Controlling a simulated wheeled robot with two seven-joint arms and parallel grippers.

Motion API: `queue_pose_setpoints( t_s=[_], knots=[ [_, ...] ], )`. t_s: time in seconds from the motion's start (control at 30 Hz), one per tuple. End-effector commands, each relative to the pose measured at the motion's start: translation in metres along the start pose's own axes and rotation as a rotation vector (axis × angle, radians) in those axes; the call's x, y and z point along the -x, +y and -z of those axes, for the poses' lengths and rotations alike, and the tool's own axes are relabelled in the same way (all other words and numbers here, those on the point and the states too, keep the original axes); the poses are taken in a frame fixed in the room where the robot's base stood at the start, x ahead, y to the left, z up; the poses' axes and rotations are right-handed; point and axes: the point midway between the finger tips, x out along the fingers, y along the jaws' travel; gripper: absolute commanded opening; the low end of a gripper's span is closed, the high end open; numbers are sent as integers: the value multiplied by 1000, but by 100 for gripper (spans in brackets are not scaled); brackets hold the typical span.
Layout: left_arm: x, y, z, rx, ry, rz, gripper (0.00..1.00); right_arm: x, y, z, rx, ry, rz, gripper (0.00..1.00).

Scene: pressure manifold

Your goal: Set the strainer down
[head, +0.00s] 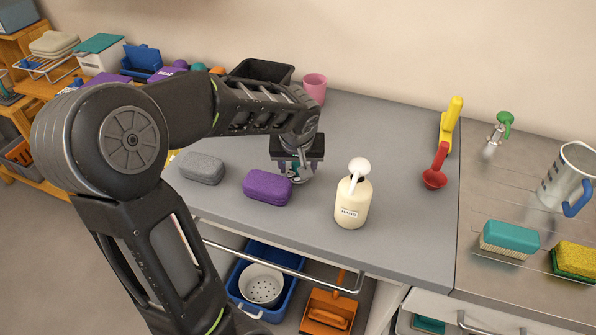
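My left gripper (297,169) comes in from the left and points down over the grey counter, behind the purple case and left of the soap bottle. My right gripper is not in view.
A purple case (267,187), a grey case (200,168) and a cream soap bottle (352,196) stand close by. A red scoop (436,168) lies further right. Below, an open shelf holds a blue bin with a white perforated bowl (262,285). The counter's middle right is clear.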

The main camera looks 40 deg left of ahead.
Motion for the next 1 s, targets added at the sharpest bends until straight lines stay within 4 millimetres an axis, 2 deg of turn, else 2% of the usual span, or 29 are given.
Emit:
queue_pose_setpoints(
  t_s=[0.23, 0.87, 1.0],
  knots=[
    [0, 0, 0, 0, 0, 0, 51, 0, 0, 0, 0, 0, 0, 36],
    [0, 0, 0, 0, 0, 0, 0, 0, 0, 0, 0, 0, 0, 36],
    [0, 0, 0, 0, 0, 0, 0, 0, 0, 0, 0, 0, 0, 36]
  ],
)
